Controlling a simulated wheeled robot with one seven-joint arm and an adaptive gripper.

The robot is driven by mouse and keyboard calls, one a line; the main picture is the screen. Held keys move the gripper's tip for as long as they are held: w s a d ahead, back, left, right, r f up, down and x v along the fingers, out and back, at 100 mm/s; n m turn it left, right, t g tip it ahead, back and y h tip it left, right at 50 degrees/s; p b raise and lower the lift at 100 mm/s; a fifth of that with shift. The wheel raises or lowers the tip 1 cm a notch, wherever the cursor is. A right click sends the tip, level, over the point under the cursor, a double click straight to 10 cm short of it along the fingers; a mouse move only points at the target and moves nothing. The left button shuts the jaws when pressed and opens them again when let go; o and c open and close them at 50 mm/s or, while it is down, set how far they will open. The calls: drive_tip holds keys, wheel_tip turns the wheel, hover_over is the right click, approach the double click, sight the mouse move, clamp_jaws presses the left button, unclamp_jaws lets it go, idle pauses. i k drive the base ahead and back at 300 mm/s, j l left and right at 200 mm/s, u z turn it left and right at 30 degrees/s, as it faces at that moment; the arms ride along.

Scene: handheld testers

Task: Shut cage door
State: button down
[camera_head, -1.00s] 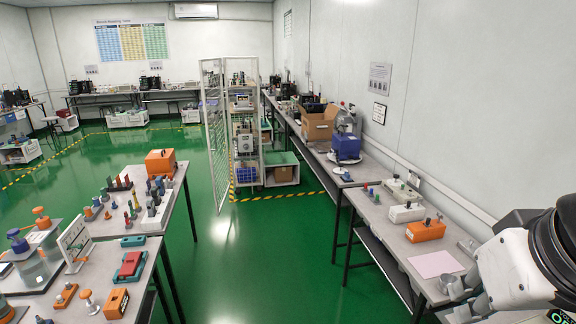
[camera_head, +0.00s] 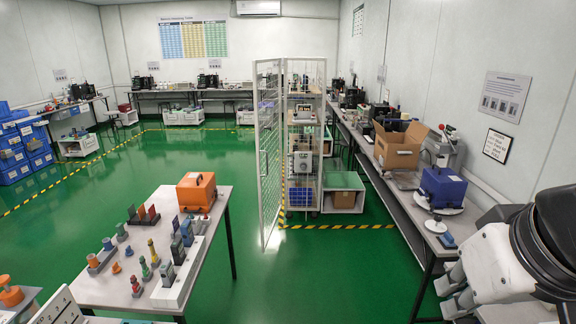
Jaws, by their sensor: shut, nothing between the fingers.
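The cage door (camera_head: 269,170) is a tall white-framed mesh panel in the middle of the head view. It stands open, swung out toward me from the left side of the cage. The cage (camera_head: 322,110) is a tall white mesh cabinet with shelves of equipment, and its front is uncovered. My gripper (camera_head: 447,296) is at the lower right, partly cut off by my own arm, shut and empty. It is far from the door and touches nothing that I can see.
A table (camera_head: 100,291) with an orange box (camera_head: 197,191) and several testers stands at the left front. A long bench (camera_head: 400,205) with a cardboard box (camera_head: 396,145) runs along the right wall. Green floor (camera_head: 330,270) between them is clear up to the cage.

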sight(256, 91)
drive_tip(key=i+u, duration=0.1)
drive_tip(key=i, duration=0.55)
drive_tip(key=i+l+u, duration=0.1)
drive_tip(key=i, duration=0.5)
drive_tip(key=i+l+u, duration=0.1)
drive_tip(key=i, duration=0.55)
drive_tip(key=i+l+u, duration=0.1)
drive_tip(key=i, duration=0.25)
drive_tip(key=i+l+u, duration=0.15)
drive_tip(key=i, duration=0.55)
drive_tip(key=j+u, duration=0.05)
drive_tip(key=j, duration=0.05)
